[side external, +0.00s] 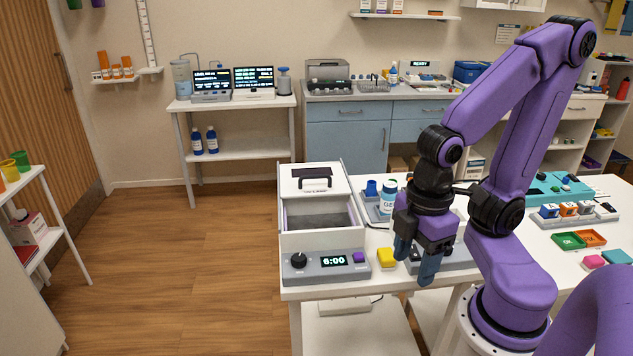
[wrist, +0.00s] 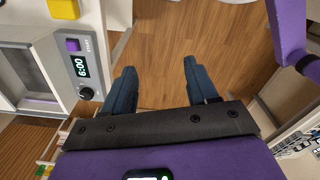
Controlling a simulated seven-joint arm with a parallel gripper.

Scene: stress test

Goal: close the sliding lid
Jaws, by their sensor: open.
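A white box (side external: 322,242) stands at the left end of the white table, with a grey timer panel (side external: 322,268) reading 6:00 along its front. The front part of the box is open and shows a grey interior that looks empty. My gripper (side external: 416,258) is open and empty, pointing down right of the box near the table's front edge. In the wrist view my gripper (wrist: 159,70) has bare wooden floor between its fingers. The panel (wrist: 80,68) shows at left there; the lid is out of view.
A yellow block (side external: 387,257) lies between the panel and my gripper. A white bottle (side external: 388,197) and a blue cup stand in a grey holder right of the box. Coloured trays and blocks lie on the right of the table. The air above the box is clear.

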